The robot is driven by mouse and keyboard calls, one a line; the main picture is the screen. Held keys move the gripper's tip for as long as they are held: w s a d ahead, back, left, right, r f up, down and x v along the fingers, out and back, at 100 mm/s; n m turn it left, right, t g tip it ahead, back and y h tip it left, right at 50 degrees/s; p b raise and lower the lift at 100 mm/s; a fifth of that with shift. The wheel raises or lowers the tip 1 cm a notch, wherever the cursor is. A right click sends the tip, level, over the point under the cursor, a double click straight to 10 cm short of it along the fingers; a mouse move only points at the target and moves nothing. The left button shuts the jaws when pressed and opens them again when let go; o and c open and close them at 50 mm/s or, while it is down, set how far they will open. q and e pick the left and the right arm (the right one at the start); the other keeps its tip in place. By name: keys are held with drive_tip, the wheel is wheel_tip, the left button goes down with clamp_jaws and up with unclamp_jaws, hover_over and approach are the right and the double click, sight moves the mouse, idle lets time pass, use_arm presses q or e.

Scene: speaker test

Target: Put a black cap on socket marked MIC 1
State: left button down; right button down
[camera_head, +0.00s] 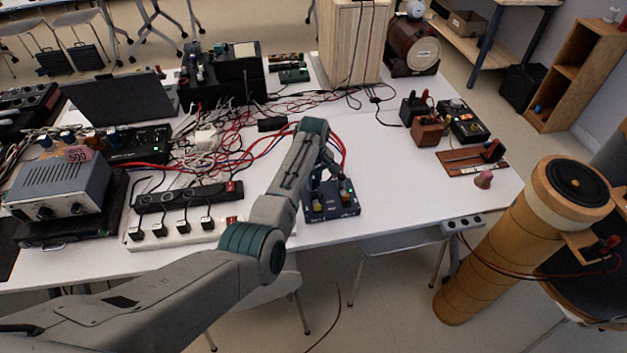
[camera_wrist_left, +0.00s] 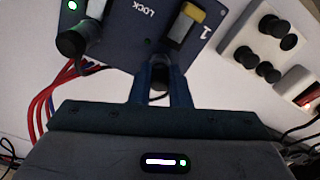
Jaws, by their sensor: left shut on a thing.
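The box shows "LOCK", "1", a yellow-tipped lever (camera_wrist_left: 191,14) and a black knob (camera_wrist_left: 72,40). No MIC 1 label is readable. My right gripper is out of view.
A white strip with black round pieces (camera_wrist_left: 272,26) lies beside the box in the wrist view. A white power strip (camera_head: 180,232) with black plugs stands left of my arm. Red and blue cables (camera_head: 262,143) run behind. The table (camera_head: 400,200) right of the box is clear.

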use_arm(q)
drive_tip(key=shift+f, duration=0.45)
drive_tip(key=c, duration=1.3)
unclamp_jaws()
drive_tip(key=shift+r, duration=0.1)
wheel_tip(320, 180, up, 8)
drive_tip(key=p, duration=0.7)
drive_tip(key=shift+f, duration=0.25)
drive_tip(key=shift+f, duration=0.1)
